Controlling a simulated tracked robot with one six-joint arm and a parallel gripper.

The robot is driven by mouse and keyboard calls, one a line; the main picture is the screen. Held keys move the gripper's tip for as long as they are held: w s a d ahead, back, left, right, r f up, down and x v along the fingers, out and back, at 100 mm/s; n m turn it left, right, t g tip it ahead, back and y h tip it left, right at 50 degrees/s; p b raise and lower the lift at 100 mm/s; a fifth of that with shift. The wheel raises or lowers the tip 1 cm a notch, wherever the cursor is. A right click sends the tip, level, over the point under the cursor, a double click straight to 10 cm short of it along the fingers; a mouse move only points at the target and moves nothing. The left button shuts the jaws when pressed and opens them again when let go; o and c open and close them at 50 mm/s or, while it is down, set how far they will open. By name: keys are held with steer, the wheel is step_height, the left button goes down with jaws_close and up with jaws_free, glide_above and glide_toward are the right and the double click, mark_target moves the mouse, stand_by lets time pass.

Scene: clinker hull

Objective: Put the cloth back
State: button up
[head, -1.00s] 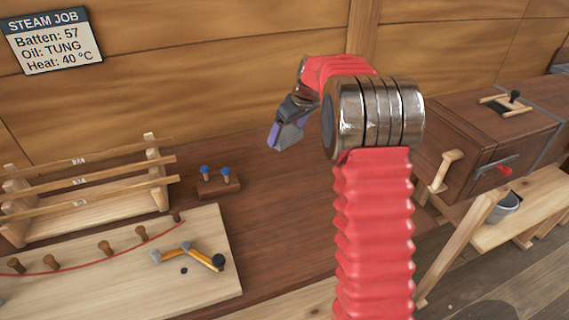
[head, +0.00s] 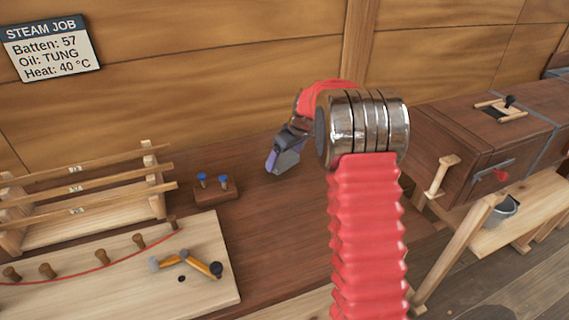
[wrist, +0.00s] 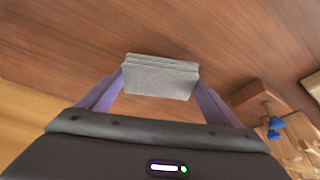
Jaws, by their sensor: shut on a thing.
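My gripper (head: 278,162) hangs over the dark wooden bench, to the right of the small block with blue-topped pegs in the head view. Its purple fingers are shut on a folded grey cloth (wrist: 160,77), which shows clearly between the fingertips in the wrist view. In the head view the cloth (head: 288,163) is a small grey patch beside the near finger. The cloth appears a little above the bench top (head: 260,215); I cannot tell the exact gap.
The peg block (head: 216,189) stands close on the left. A batten rack (head: 90,225) and a pale board (head: 120,285) with pegs and an orange-handled tool (head: 190,262) lie further left. A wooden steam box (head: 475,150) is at right. Bench below the gripper is clear.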

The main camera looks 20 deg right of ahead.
steer(key=shift+f, duration=1.3)
steer(key=shift+f, duration=0.1)
steer(key=o, duration=0.9)
steer(key=v, duration=1.2)
steer(key=shift+s, duration=0.1)
